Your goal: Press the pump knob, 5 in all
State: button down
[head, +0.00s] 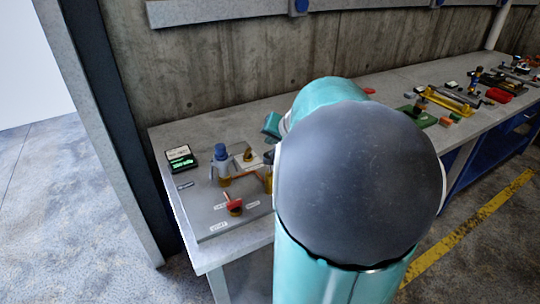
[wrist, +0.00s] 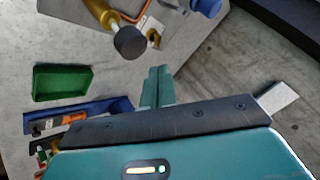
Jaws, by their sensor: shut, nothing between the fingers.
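A grey panel (head: 208,228) lies on the bench at the left in the head view. A blue-capped fitting (head: 222,165) stands on it. In the wrist view a dark round knob (wrist: 130,42) tops a yellow body beside a copper tube, and a blue cap (wrist: 207,7) is cut by the top edge. I cannot tell for sure which is the pump knob. My gripper (wrist: 159,72) is shut and empty, its teal fingers below and right of the dark knob in the picture, apparently apart from it. In the head view my arm hides most of the gripper.
A red-handled valve (head: 234,206) and a small green-lit display (head: 181,158) are close by. A green tray (wrist: 62,82) and a blue tray (wrist: 80,117) show in the wrist view. Tools and parts (head: 455,97) crowd the bench's right side. A concrete wall (head: 190,65) stands behind.

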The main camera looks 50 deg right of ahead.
jog(key=shift+f, duration=1.15)
jog(key=shift+f, duration=0.1)
dwell(1.1)
jog(key=shift+f, duration=0.25)
jog(key=shift+a+f, duration=0.1)
jog(key=shift+f, duration=1.9)
dwell(1.7)
jog(key=shift+r, duration=2.35)
